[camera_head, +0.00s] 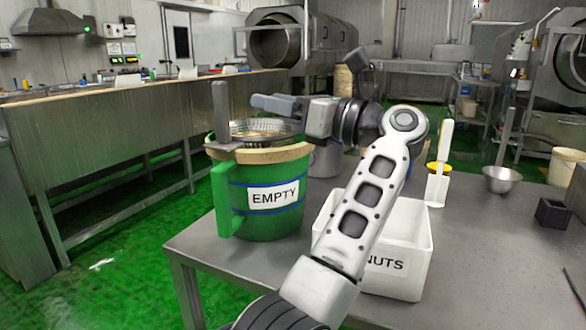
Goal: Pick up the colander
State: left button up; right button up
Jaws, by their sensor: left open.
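The metal colander (262,127) sits in the top of a green bucket (262,222) labelled EMPTY, inside its wooden rim. A grey upright handle (221,112), apparently the colander's, stands at the left side of the rim with a flat plate at its foot. My left gripper (262,103) is open and empty, just above the colander and right of the upright handle. Its fingers point left, and a gap shows between fingertips and handle. The gripper and wrist cover part of the colander's far right side. My right gripper is not in view.
A white box (417,237) labelled NUTS stands right of the bucket, partly behind my left arm. A long counter (100,130) is at left.

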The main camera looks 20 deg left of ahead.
pick_arm(q)
jog(key=d+f+h, duration=0.1)
jog(key=f, duration=0.1)
send_near(214, 106)
jog(key=w+a, duration=0.3)
jog(key=a, duration=0.2)
jog(key=shift+n+h, duration=0.3)
jog(key=shift+n, duration=0.1)
jog(key=shift+s+a+f, duration=0.1)
jog(key=shift+s+a, duration=0.05)
jog(key=shift+a, duration=2.8)
grip_shut()
jog(key=shift+r, duration=0.25)
